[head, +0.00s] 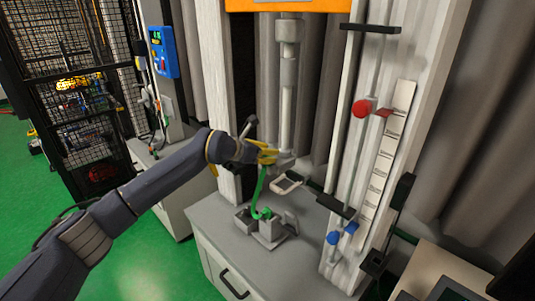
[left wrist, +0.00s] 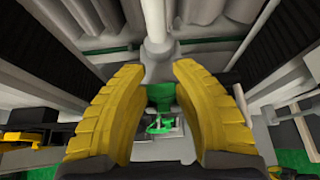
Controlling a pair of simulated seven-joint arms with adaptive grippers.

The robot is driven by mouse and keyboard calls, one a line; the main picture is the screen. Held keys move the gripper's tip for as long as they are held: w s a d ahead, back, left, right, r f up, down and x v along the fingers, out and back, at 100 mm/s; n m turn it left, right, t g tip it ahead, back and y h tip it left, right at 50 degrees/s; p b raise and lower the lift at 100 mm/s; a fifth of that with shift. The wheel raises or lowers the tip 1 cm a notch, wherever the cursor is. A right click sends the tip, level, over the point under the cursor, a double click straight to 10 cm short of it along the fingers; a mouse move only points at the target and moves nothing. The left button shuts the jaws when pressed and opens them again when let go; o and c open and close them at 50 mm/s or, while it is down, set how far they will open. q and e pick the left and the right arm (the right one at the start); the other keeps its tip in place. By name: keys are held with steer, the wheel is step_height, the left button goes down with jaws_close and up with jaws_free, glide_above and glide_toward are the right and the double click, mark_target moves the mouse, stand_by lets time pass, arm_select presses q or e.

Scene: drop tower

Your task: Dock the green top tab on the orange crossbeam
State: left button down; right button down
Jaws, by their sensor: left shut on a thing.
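The orange crossbeam (head: 290,5) shows at the top edge of the head view, cut off by the frame. My left gripper (head: 265,158) has yellow fingers and is shut on the green top tab, well below the crossbeam and beside the lower end of a grey vertical rod. A green strap (head: 261,188) hangs from the gripper to a grey block on the cabinet top. In the left wrist view, green material (left wrist: 160,92) shows between the yellow fingers (left wrist: 159,85). The fingers hide the grip itself. My right gripper is not in view.
The grey rod (head: 287,95) hangs below the crossbeam. The grey block (head: 268,228) sits on the cabinet top (head: 215,215). A black mesh cage (head: 65,90) stands at left.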

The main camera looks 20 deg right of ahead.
arm_select(q)
steer(key=c, duration=1.1)
jaws_free()
steer(key=shift+f, duration=0.1)
